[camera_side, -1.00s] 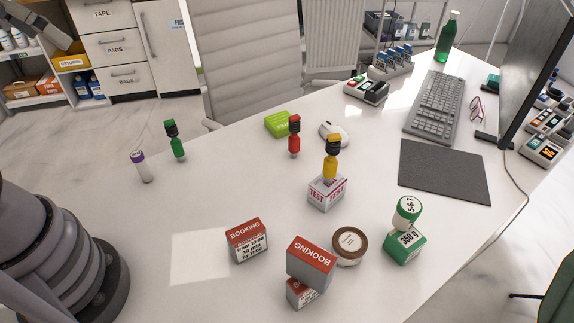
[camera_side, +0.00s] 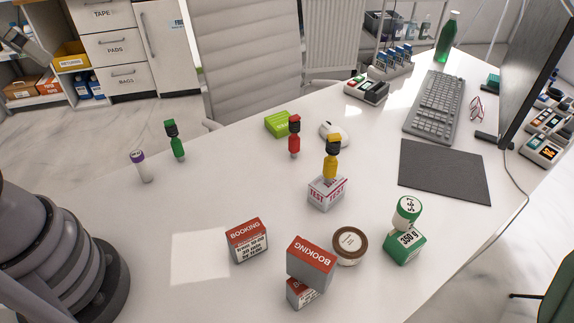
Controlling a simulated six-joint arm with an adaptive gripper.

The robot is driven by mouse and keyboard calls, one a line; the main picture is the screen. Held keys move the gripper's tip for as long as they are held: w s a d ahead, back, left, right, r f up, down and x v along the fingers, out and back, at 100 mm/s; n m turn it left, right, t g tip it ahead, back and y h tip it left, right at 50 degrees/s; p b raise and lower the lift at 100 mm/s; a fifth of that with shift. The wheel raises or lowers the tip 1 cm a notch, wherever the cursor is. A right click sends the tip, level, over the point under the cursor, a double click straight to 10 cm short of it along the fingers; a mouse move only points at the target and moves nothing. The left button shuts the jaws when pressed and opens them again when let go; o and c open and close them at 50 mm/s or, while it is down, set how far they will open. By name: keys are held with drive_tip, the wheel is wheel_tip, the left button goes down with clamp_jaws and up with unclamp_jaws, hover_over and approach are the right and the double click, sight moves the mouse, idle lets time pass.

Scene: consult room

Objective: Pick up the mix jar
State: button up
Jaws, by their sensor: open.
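A short round jar (camera_side: 350,246) with a brown rim and a pale label on top stands upright on the white desk, right of the stacked booking boxes. It is the only squat jar in view, but its label is too small to read as "mix". No gripper is clearly in view. A grey part of my arm shows at the top left edge, far from the jar, and no fingertips can be made out there. Nothing touches the jar from above.
Booking boxes (camera_side: 311,264) are stacked close on the jar's left, with another booking box (camera_side: 248,240) farther left. A green-white box (camera_side: 404,247) bearing a round container (camera_side: 406,211) stands right. A test box (camera_side: 326,194) bearing a yellow bottle (camera_side: 331,166) stands behind. The front right desk is clear.

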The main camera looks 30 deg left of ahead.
sight(407, 211)
drive_tip(key=w+d+f+n+g+h, duration=0.25)
drive_tip(key=w+d+h, duration=0.35)
drive_tip(key=d, duration=0.4)
drive_tip(key=w+d+f+n+g+h, duration=0.2)
drive_tip(key=w+d+n+g+h, duration=0.15)
drive_tip(key=w+d, duration=0.5)
drive_tip(key=w+d+f+n+g+h, duration=0.2)
drive_tip(key=w+d+f+n+h, duration=0.25)
drive_tip(key=d, duration=0.75)
drive_tip(key=w+d+f+n+t+h, duration=0.3)
drive_tip(key=w+d+f+n, duration=0.35)
drive_tip(key=w+f, duration=0.2)
drive_tip(key=f+n+t, duration=0.1)
drive_tip(key=f, duration=0.4)
drive_tip(key=w+d+f+n+t, duration=0.1)
drive_tip(key=f, duration=0.5)
drive_tip(key=f+n+t, duration=0.1)
drive_tip(key=f, duration=0.4)
drive_tip(key=shift+w+d+f+n+t, duration=0.2)
drive_tip(key=shift+w+d+n+t, duration=0.1)
drive_tip(key=shift+d+n+t, duration=0.1)
drive_tip(key=shift+x, duration=1)
drive_tip(key=shift+r+x, duration=0.15)
drive_tip(key=shift+x, duration=1.2)
drive_tip(key=shift+r+x, duration=0.15)
drive_tip(key=shift+x, duration=1.2)
drive_tip(key=shift+c, duration=0.3)
